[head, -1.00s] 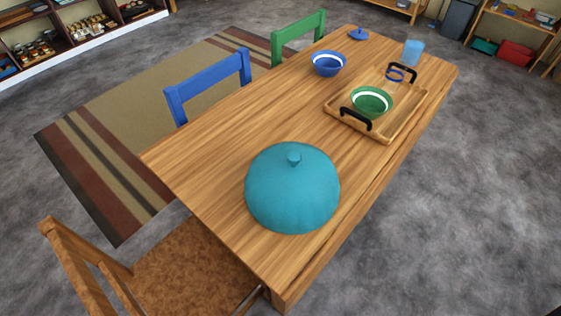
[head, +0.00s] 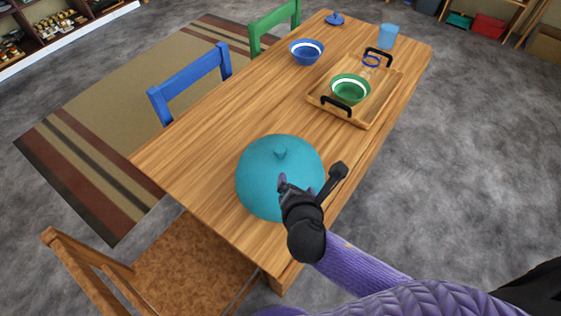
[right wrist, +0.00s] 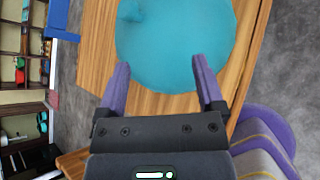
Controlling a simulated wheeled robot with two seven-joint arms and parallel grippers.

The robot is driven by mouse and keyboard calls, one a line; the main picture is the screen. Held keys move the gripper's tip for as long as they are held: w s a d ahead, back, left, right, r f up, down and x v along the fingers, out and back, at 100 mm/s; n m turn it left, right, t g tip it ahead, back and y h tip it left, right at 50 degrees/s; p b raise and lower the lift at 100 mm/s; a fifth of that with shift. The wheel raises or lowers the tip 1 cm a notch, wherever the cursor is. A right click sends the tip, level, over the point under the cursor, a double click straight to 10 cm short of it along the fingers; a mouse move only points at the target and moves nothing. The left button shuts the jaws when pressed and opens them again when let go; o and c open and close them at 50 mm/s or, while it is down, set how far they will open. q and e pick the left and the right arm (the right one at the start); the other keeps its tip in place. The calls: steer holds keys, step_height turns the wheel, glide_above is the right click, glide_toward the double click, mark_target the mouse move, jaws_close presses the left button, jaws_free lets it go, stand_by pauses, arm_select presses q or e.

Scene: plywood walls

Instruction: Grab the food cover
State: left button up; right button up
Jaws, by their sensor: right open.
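The food cover (head: 265,170) is a teal dome with a small knob on top. It sits on the near end of the wooden table (head: 190,150). My right gripper (head: 312,180) is open in front of the cover in the head view and hides part of its right side. In the right wrist view the cover (right wrist: 178,40) lies beyond the two purple fingertips of my right gripper (right wrist: 160,72), with nothing between them. Its knob (right wrist: 131,12) shows at the upper left there. I cannot tell whether the fingers touch the cover. My left gripper is not in view.
A wooden tray (head: 373,112) with black handles holds a green bowl (head: 350,90). A blue bowl (head: 306,52), a blue cup (head: 388,36) and a blue lid (head: 336,18) stand farther back. Chairs line the left and near sides.

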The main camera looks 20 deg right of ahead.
mark_target(281, 154)
steer(key=w+f+n+b, duration=0.1)
steer(key=w+n, duration=0.1)
steer(key=w, duration=0.2)
steer(key=w+f+n+t+b, duration=0.1)
steer(key=w+n+b, duration=0.1)
steer(key=w+n, duration=0.1)
steer(key=w+f+n+t+y+b, duration=0.1)
steer(key=w+n+b, duration=0.1)
steer(key=w, duration=0.2)
steer(key=shift+w+f+n, duration=0.3)
steer(key=shift+w+n, duration=0.05)
steer(key=shift+n, duration=0.05)
steer(key=shift+r, duration=0.15)
steer(key=shift+c, duration=0.6)
jaws_close()
